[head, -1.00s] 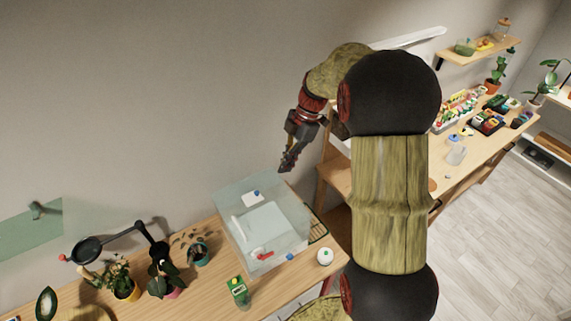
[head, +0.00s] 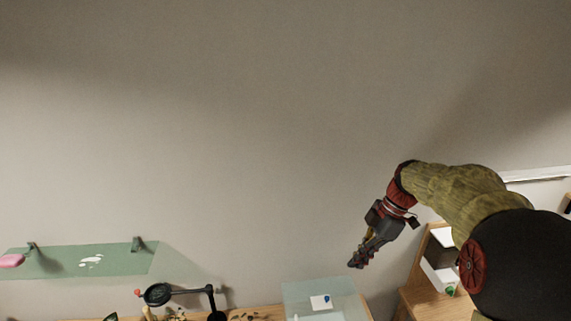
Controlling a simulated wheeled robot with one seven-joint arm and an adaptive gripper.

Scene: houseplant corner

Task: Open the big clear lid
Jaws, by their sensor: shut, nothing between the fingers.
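The big clear lid (head: 297,294) shows at the bottom of the head view as a pale, see-through sheet on the clear box on the bench. A white label with a blue spot (head: 321,302) shows within its outline. The box's lower part is cut off by the picture's bottom edge, so I cannot tell how the lid sits at the front. My gripper (head: 355,264) is shut and empty. It points down and left, near the lid's back right corner in the picture and apparently apart from it.
A green glass shelf (head: 95,260) is on the wall at left. A black magnifier lamp (head: 158,294) stands left of the box. A wooden shelf unit (head: 420,285) stands at right, near my arm.

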